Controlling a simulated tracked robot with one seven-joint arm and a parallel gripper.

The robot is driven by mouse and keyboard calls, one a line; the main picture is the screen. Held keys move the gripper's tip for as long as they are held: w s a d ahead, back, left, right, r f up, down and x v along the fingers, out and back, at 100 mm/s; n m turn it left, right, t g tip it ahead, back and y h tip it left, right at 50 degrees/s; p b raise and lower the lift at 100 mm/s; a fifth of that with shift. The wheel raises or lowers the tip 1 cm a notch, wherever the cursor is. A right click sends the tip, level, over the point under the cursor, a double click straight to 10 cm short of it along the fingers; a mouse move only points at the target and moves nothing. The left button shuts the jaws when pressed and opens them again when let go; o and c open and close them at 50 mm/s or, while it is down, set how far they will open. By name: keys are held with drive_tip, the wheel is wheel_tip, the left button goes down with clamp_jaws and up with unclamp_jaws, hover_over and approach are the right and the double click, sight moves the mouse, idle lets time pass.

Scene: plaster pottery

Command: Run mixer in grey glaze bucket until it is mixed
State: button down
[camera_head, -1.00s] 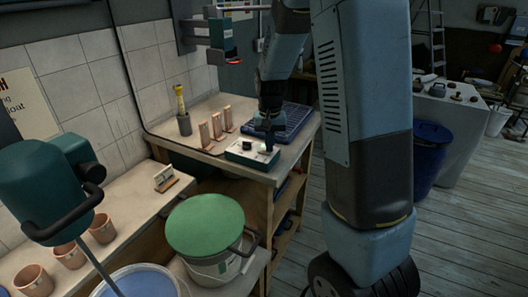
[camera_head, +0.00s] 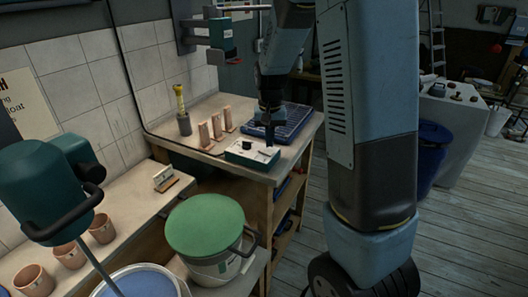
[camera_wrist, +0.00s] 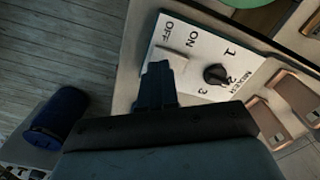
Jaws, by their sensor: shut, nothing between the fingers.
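The mixer's green motor head (camera_head: 45,190) hangs at the left, its shaft running down into a bucket of blue-grey glaze (camera_head: 140,284) cut off by the bottom edge. The white mixer control box (camera_head: 248,153) sits on the wooden bench. The wrist view shows its panel (camera_wrist: 205,45) marked OFF, ON, 1, 2, 3 and MIXER. It has a pale switch (camera_wrist: 172,58) and a black knob (camera_wrist: 215,75). My gripper (camera_head: 270,143) is shut and empty, pointing down at the box. In the wrist view its fingertips (camera_wrist: 158,68) are beside the switch; contact cannot be told.
A green-lidded bucket (camera_head: 205,225) stands in front of the bench. Upright clay tiles (camera_head: 216,126) stand behind the control box and a blue tray (camera_head: 290,120) lies beside it. Clay cups (camera_head: 70,254) line the left shelf.

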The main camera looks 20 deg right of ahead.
sight(270, 152)
drive_tip(key=shift+r, duration=2.35)
drive_tip(key=s+r+n+t, duration=0.1)
drive_tip(key=s+r, duration=0.3)
drive_tip(key=s, duration=0.4)
drive_tip(key=s+r+n+t, duration=0.1)
drive_tip(key=s+r+t, duration=0.1)
drive_tip(key=s+r, duration=0.3)
drive_tip(key=s+r+n+t, duration=0.1)
drive_tip(key=s+r, duration=0.4)
drive_tip(key=s, duration=0.8)
drive_tip(key=shift+a+r+t, duration=0.25)
drive_tip(key=shift+t, duration=0.55)
